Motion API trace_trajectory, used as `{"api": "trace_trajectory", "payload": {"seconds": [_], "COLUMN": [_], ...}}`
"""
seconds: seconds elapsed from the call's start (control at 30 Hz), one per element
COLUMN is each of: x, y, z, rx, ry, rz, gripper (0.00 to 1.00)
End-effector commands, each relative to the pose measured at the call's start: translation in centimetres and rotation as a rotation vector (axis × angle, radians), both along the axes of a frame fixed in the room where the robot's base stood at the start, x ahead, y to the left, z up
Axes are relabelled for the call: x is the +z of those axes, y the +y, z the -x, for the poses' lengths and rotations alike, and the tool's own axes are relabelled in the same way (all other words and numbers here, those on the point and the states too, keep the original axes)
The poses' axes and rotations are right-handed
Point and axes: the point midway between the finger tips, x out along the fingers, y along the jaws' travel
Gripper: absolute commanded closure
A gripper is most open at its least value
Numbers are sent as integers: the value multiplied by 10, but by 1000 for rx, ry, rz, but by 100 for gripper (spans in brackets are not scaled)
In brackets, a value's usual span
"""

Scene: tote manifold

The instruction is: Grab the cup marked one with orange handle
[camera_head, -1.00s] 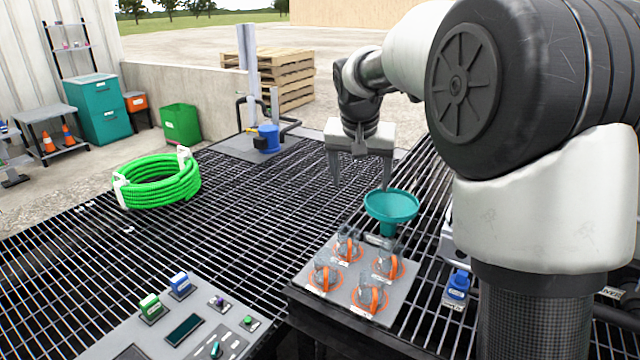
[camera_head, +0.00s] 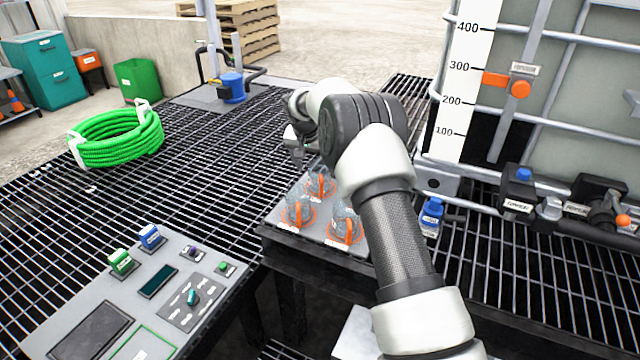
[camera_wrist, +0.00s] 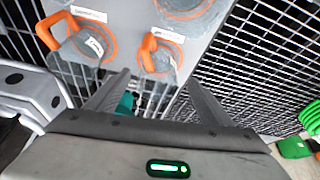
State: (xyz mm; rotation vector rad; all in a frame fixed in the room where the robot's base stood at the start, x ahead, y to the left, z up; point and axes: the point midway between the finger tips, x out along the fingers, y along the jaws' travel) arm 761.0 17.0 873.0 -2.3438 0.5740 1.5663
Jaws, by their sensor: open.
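Clear cups with orange handles stand in orange rings on a grey board (camera_head: 283,220). In the head view I see a front-left cup (camera_head: 298,210), a front-right cup (camera_head: 343,224) and a back cup (camera_head: 319,183); my arm covers the fourth place. The wrist view shows a cup (camera_wrist: 163,62) ahead of and between my fingertips, another cup (camera_wrist: 82,45) to the left, and part of a third at the top. Their labels are too small to read, so I cannot tell which is one.
A teal funnel (camera_wrist: 125,104) shows between my fingers in the wrist view. A control panel (camera_head: 145,285) lies front left, a green hose coil (camera_head: 115,137) back left. A blue valve (camera_head: 432,212) and a large caged tank (camera_head: 580,100) stand to the right. The middle grating is clear.

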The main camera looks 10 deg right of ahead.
Motion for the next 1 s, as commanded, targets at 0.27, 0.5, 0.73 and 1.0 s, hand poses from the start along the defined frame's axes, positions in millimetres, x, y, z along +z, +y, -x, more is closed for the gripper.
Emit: {"api": "trace_trajectory", "payload": {"seconds": [0.27, 0.5, 0.73, 1.0], "x": [-24, -58, -73, -72], "y": [-5, -11, -13, -13], "z": [-8, -13, -20, -20], "rx": [0, -1, 0, 0], "ry": [0, 2, 0, 0], "rz": [0, -1, -1, 0], "gripper": [26, 26, 26, 39]}}
